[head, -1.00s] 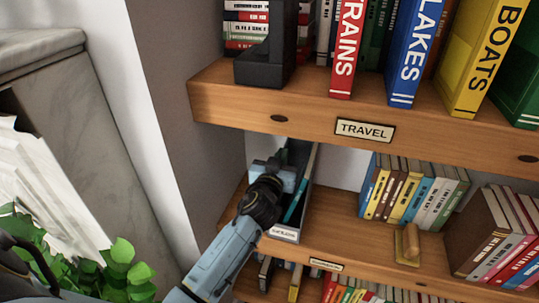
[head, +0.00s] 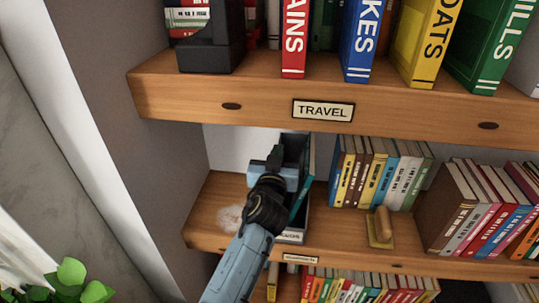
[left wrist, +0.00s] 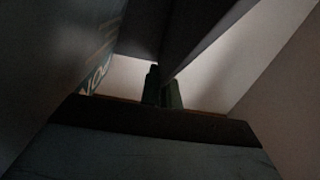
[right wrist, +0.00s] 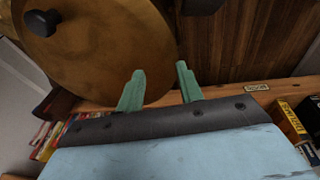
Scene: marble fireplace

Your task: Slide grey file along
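The grey file (head: 296,150) is a dark upright holder with a pale label at its front foot. It stands on the middle shelf (head: 330,232), left of a book row, with a teal book (head: 301,198) in it. My left gripper (head: 272,163) is at its front, hiding part of it. In the left wrist view the left fingers (left wrist: 163,88) stand close together on either side of the file's dark wall (left wrist: 185,35); the picture is dim. My right gripper (right wrist: 160,85) is open and empty in the right wrist view, outside the head view.
Coloured books (head: 378,172) stand just right of the file, with a narrow gap. A wooden-handled block (head: 381,228) lies in front of them. The TRAVEL shelf (head: 230,95) is overhead. A pale smudge (head: 230,217) marks bare shelf at left. A brass disc (right wrist: 95,50) is near my right gripper.

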